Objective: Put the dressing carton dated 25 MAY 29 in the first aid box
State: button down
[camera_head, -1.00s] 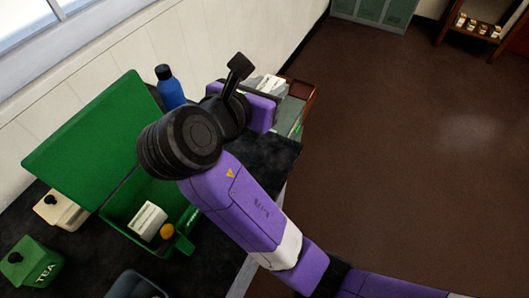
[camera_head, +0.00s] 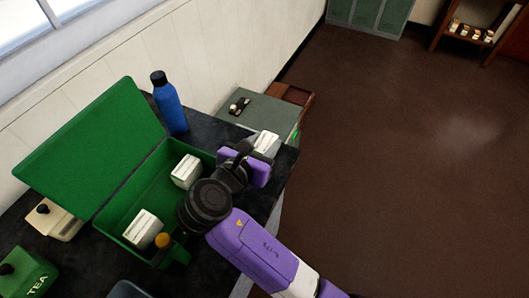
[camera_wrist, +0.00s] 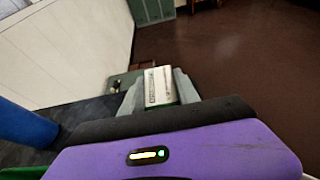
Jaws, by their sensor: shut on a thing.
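My gripper (camera_wrist: 158,92) is shut on a white carton (camera_wrist: 160,86), which shows between its fingers in the wrist view. In the head view this held carton (camera_head: 266,143) is at the far right end of the dark counter, beyond my wrist. Its print is too small to read a date. The green first aid box (camera_head: 128,192) stands open on the counter, left of my gripper, its lid (camera_head: 88,150) tilted back toward the wall. Inside it are two white cartons, one at the back (camera_head: 186,171) and one nearer the front (camera_head: 143,229).
An orange round thing (camera_head: 162,240) is at the box's front. A blue bottle (camera_head: 169,106) stands behind the box. A green TEA tin (camera_head: 28,275) and a cream container (camera_head: 55,221) stand left. A grey-green cabinet (camera_head: 262,112) is beyond the counter; open floor lies right.

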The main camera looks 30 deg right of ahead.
jog(key=shift+f+p, duration=0.75)
jog(key=shift+f, duration=1.25)
jog(key=shift+f, duration=0.15)
jog(key=c, duration=0.9)
grip_release()
jog(key=shift+f+b, duration=0.35)
jog(key=shift+b, duration=0.9)
